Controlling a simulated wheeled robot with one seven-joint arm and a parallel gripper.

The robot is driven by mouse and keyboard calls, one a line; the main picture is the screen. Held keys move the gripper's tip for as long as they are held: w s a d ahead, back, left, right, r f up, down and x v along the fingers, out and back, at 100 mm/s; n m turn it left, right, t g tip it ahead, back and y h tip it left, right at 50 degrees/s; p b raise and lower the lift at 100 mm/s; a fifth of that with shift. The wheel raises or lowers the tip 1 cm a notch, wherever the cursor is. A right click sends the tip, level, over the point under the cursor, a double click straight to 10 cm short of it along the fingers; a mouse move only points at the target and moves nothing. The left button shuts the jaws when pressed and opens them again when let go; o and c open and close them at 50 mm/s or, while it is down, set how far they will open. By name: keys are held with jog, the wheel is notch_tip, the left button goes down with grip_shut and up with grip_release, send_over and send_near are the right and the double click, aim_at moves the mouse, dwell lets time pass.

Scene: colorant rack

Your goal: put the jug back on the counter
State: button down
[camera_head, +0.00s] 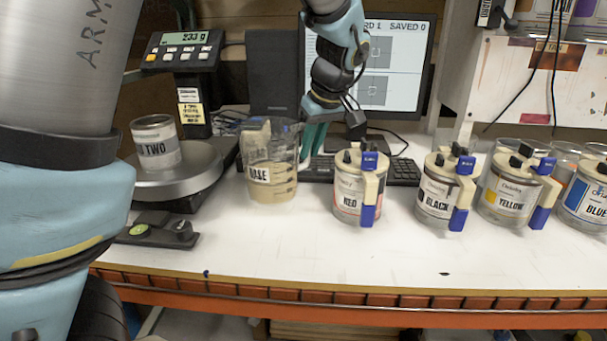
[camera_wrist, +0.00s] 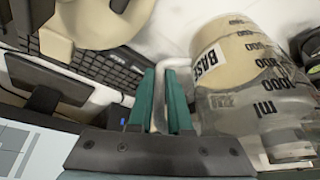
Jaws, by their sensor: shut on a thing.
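The jug (camera_head: 271,150) is clear plastic with a BASE label and beige liquid in its lower part. It is upright in the head view, left of centre at the counter (camera_head: 300,240). I cannot tell whether its bottom touches the counter. My gripper (camera_head: 310,150) is at its right side, on the handle. In the wrist view the teal fingers of my gripper (camera_wrist: 166,78) are closed around the pale handle (camera_wrist: 160,115). The jug (camera_wrist: 245,85) fills the right of that view, with its measuring marks showing.
A scale (camera_head: 180,180) carrying a can (camera_head: 156,143) stands left of the jug. Colorant cans, red (camera_head: 346,190), black (camera_head: 434,190), yellow (camera_head: 507,190) and blue (camera_head: 590,195), line the right side. A keyboard (camera_head: 400,170) and monitor (camera_head: 400,60) are behind.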

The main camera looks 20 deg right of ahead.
jog(key=shift+f+p, duration=0.4)
jog(key=shift+f, duration=2.1)
jog(key=shift+f, duration=0.15)
jog(key=c, duration=0.8)
grip_release()
jog(key=shift+c, duration=0.2)
jog(key=b+v, duration=0.2)
jog(key=v, duration=1)
